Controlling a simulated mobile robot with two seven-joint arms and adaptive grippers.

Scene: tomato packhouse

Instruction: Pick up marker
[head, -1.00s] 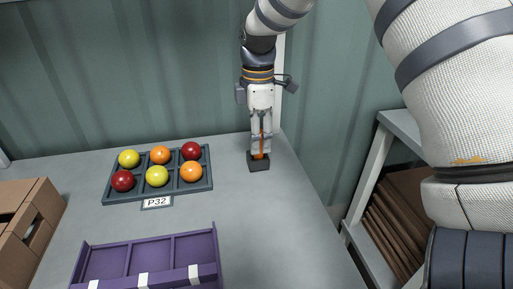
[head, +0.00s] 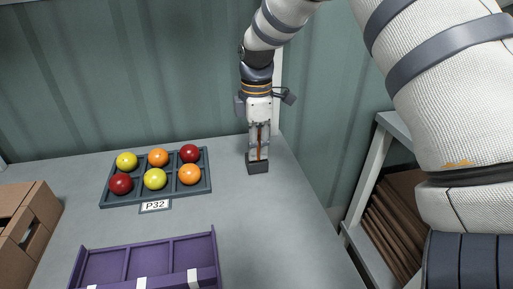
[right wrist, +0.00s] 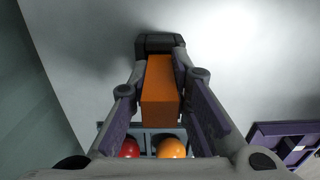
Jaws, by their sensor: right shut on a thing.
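The orange marker (right wrist: 161,95) stands upright in a small dark holder block (head: 258,168) on the grey table, near its back right corner. In the head view only a thin strip of the marker (head: 259,143) shows between the fingers. My right gripper (head: 258,158) points straight down over the holder and is shut on the marker. In the right wrist view its two fingers (right wrist: 160,80) lie on either side of the orange body, with the dark holder (right wrist: 160,43) at its far end. The marker's lower end is hidden. My left gripper is not in view.
A dark compartment tray (head: 137,198) with red, orange and yellow tomatoes lies left of the holder, with a P32 label (head: 155,206). A purple divided crate (head: 215,262) is at the front. A cardboard box (head: 40,210) stands left. The wall is close behind.

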